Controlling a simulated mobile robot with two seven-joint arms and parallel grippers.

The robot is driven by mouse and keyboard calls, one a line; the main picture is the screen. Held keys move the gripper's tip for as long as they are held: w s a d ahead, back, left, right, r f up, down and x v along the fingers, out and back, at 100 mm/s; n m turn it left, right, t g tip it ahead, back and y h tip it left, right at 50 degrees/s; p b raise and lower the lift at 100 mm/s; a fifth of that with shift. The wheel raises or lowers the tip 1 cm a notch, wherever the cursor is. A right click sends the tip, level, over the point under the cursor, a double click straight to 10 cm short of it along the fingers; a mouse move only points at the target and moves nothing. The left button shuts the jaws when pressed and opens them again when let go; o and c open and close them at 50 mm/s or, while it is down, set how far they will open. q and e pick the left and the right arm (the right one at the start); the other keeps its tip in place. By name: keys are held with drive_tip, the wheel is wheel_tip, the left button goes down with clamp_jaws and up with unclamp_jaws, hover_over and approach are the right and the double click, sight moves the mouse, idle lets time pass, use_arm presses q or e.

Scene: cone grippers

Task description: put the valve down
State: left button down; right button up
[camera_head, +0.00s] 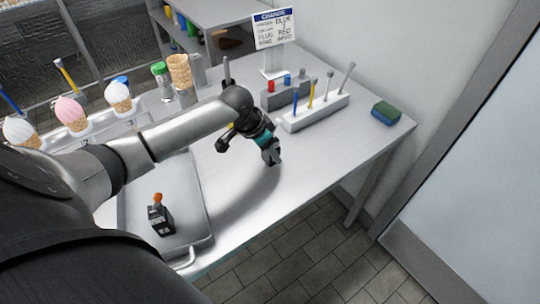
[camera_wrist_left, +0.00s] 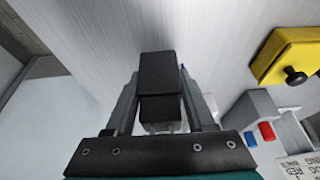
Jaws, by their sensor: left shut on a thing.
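My left gripper (camera_head: 270,153) hangs over the clear middle of the steel table (camera_head: 330,155), fingers pointing down. In the left wrist view, the gripper (camera_wrist_left: 160,100) is shut on a dark block (camera_wrist_left: 158,72) between its two grey fingers. I take this block to be the valve, though little of its shape shows. In the head view the held thing cannot be made out at the fingertips. Whether it touches the table I cannot tell. My right gripper is out of view.
Behind the gripper stand a grey holder with red and blue pieces (camera_head: 270,86), a long rack with sticks (camera_head: 318,113) and a sign (camera_head: 273,28). A sponge (camera_head: 386,112) lies at right.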

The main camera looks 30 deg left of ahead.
use_arm(q)
drive_tip(key=shift+f, duration=0.85)
drive_tip(key=shift+c, duration=1.2)
unclamp_jaws()
drive_tip(key=p+v, duration=0.3)
drive_tip(key=v, duration=0.9)
